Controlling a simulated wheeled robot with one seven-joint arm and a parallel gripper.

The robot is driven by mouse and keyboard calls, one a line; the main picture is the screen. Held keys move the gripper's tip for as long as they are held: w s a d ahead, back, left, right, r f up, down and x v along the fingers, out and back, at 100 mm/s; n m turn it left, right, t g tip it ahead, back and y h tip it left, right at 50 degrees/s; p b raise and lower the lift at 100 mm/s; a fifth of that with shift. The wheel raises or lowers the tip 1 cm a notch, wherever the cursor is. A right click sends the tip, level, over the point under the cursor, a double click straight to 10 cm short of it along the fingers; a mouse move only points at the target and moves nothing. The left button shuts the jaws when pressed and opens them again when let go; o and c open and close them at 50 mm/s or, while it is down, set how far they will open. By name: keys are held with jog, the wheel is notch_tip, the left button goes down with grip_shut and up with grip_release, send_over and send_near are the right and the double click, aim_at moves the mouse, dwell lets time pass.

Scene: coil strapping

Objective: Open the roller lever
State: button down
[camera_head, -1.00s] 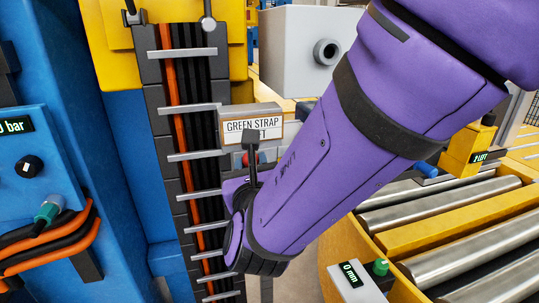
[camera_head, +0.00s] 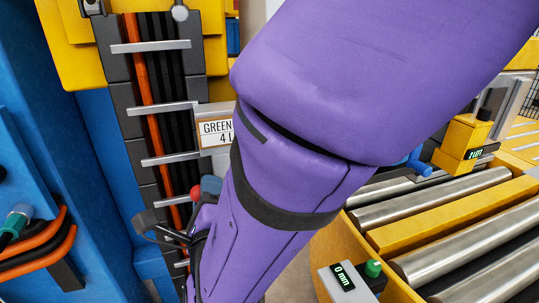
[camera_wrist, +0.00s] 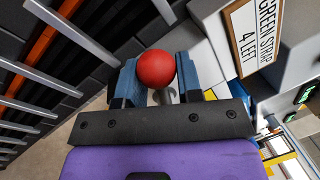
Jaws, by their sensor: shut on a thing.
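The red ball knob (camera_wrist: 156,69) of the lever sits between the blue fingers of my gripper (camera_wrist: 157,78) in the wrist view. The fingers are shut on its two sides. A short grey piece shows below the knob, and the rest of the lever is hidden. In the head view, the red knob (camera_head: 195,192) shows as a small spot at the left edge of my purple arm. My arm hides most of the gripper there. A sign reading "GREEN STRAP 4 LEFT" stands close by, part covered in the head view (camera_head: 215,133) and clearer in the wrist view (camera_wrist: 262,38).
A dark rack (camera_head: 166,97) with silver crossbars and an orange strap stands left of my arm. A blue machine with orange and black hoses (camera_head: 35,245) is at far left. A roller conveyor (camera_head: 440,206) and a "0 mm" display box (camera_head: 343,278) are at right.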

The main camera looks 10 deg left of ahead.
jog(key=shift+s+a+f+n+y, duration=0.1)
jog(key=shift+f+n+y, duration=0.25)
jog(key=shift+n, duration=0.5)
jog(key=shift+s+a+f+n+y, duration=0.15)
jog(key=shift+f+n, duration=0.35)
jog(key=shift+n, duration=0.35)
jog(key=shift+w+f, duration=0.1)
jog(key=c, duration=0.8)
grip_release()
jog(key=v, duration=1.1)
jog(key=shift+a, duration=0.1)
